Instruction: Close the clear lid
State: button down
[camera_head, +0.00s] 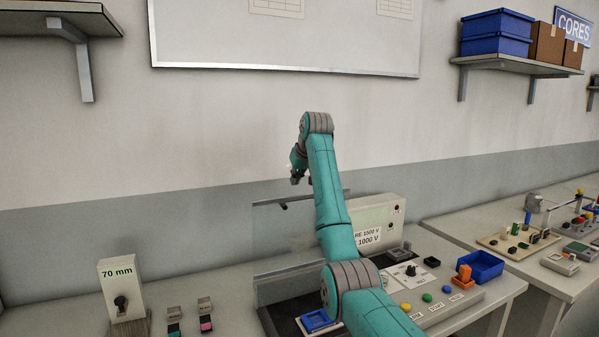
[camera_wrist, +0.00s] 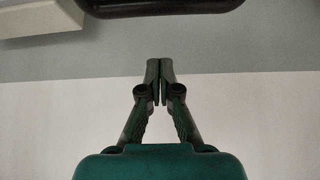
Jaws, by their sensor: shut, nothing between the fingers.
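The clear lid stands raised over the test station on the bench. Its see-through panel is hard to make out against the wall, but its dark top edge (camera_head: 268,202) shows left of my arm in the head view. My gripper (camera_head: 296,178) is just above that edge, with its fingers shut and empty. In the wrist view the fingertips (camera_wrist: 159,63) meet. A dark rounded bar (camera_wrist: 160,7) crosses the top of that view, apart from the fingertips; it may be the lid's handle. My arm hides part of the lid and station.
The station has a display box (camera_head: 375,212) labelled 1000 V behind and a control panel (camera_head: 425,290) with coloured buttons on the right. A blue bin (camera_head: 482,266) stands at the bench's right end. A 70 mm block (camera_head: 120,285) stands at left.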

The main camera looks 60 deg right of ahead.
jog(key=shift+s+a+f, duration=0.2)
jog(key=shift+s+f, duration=0.05)
jog(key=shift+f, duration=0.35)
jog(key=shift+s+a+f, duration=0.2)
jog(key=shift+s+f, duration=0.1)
jog(key=shift+f, duration=0.3)
jog(key=shift+s+a+f, duration=0.2)
jog(key=shift+s+f, duration=0.05)
jog(key=shift+f, duration=0.35)
jog(key=shift+s, duration=0.1)
